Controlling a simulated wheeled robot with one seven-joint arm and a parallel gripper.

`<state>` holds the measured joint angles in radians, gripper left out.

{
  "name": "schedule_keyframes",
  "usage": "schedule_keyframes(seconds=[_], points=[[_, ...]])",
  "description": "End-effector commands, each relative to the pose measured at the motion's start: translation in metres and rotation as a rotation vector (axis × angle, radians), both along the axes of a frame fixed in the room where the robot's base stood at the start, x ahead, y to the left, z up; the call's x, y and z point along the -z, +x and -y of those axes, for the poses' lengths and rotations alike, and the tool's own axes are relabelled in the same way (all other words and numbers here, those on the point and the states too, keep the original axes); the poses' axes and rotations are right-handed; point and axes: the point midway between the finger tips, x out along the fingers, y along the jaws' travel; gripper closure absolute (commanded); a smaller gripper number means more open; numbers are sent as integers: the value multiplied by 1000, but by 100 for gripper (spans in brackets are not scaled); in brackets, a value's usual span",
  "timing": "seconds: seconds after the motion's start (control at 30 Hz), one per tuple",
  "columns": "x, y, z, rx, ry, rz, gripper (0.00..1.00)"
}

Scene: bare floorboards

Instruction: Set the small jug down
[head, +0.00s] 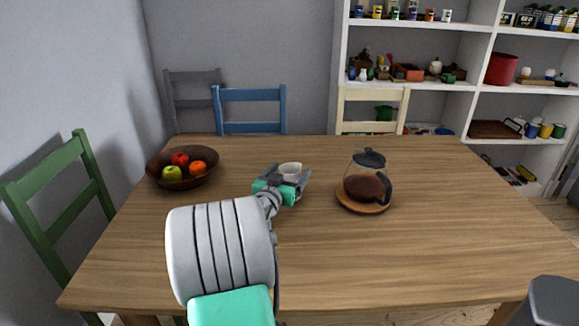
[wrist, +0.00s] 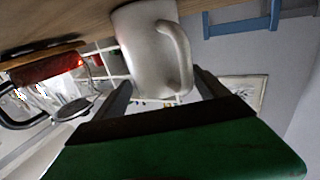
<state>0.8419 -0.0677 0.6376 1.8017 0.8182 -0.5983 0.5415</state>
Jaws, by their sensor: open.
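The small jug (head: 290,170) is white, with a looped handle, and is upright at the middle of the wooden table (head: 300,260). The jug also shows large in the wrist view (wrist: 148,50), where the picture is roughly upside down and its base meets the tabletop. My gripper (head: 287,178) is open, with one finger to each side of the jug's near part. In the wrist view the open fingers (wrist: 162,92) reach towards the jug, with a gap visible on the left. The gripper hides the jug's lower part in the head view.
A glass coffee pot (head: 366,182) with a black lid stands on a round wooden board (head: 362,206) to the right. A dark bowl (head: 160,180) of fruit is to the left. Chairs surround the table, and shelves (head: 480,60) stand behind. The table's right side is clear.

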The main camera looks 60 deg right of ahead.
Motion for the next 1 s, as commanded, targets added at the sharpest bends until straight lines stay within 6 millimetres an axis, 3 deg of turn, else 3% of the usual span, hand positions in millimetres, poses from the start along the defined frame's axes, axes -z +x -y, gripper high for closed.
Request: schedule_keyframes(seconds=[0.2, 0.4, 0.53, 0.9, 1.0], points=[[-3, -2, -64, -9, -9, 4, 16], [-5, -6, -103, -6, -11, 7, 16], [-6, -8, -113, -4, -13, 9, 16], [-8, -8, -113, -2, -13, 10, 16], [-16, 1, -119, -16, 32, 12, 16]])
